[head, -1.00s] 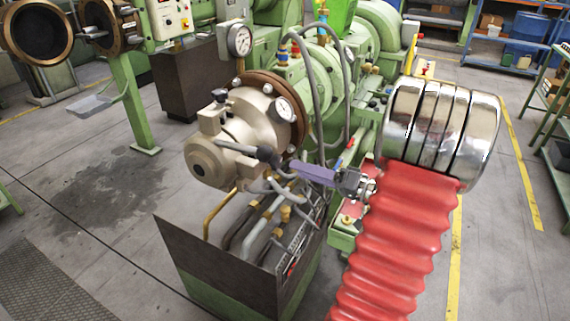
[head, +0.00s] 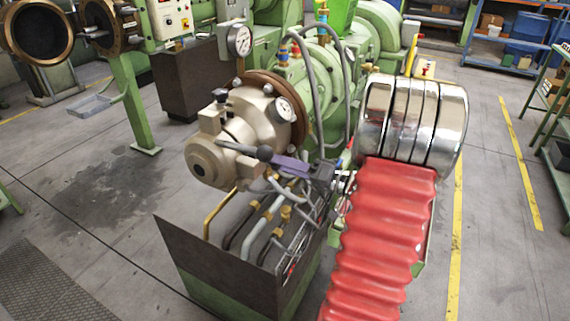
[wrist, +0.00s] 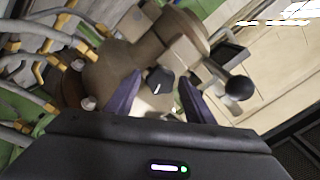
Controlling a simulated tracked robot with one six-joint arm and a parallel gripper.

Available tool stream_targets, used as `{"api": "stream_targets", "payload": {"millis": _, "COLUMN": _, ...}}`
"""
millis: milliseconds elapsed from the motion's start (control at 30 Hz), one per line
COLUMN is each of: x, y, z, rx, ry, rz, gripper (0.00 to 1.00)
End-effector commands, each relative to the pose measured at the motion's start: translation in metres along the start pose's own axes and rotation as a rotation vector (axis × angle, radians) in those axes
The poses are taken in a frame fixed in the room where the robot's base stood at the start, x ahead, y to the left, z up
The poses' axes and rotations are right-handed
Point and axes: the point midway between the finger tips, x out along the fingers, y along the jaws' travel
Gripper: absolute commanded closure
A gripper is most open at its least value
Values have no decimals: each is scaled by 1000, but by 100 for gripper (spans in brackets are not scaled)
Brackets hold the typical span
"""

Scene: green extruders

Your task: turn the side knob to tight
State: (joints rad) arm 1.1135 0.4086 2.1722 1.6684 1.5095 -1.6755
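The side knob (wrist: 160,81) is a small black knob with a white mark, on the face of the tan metal extruder head (wrist: 125,60). In the wrist view its mark runs nearly upright, leaning slightly right. My gripper (wrist: 160,84) is open, with a purple finger on each side of the knob. I cannot tell whether the fingers touch it. In the head view my gripper (head: 278,162) is at the right side of the extruder head (head: 238,130), beside a black ball lever (head: 264,153). The knob cannot be made out there.
The ball lever (wrist: 239,88) sticks out right of the gripper in the wrist view. Pipes with brass fittings (head: 265,220) run below the head inside a dark open box (head: 225,265). Pressure gauges (head: 239,40) stand above.

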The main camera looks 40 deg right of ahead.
Motion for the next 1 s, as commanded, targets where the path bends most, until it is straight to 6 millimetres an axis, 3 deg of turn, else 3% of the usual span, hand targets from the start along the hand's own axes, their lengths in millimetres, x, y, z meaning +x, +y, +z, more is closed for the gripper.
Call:
{"api": "stream_targets", "payload": {"millis": 500, "x": -2, "y": 4, "z": -4, "rx": 0, "ry": 1, "rz": 2, "gripper": 87}}
{"api": "stream_targets", "payload": {"millis": 1000, "x": -2, "y": 2, "z": -2, "rx": 107, "ry": 5, "rz": 5, "gripper": 87}}
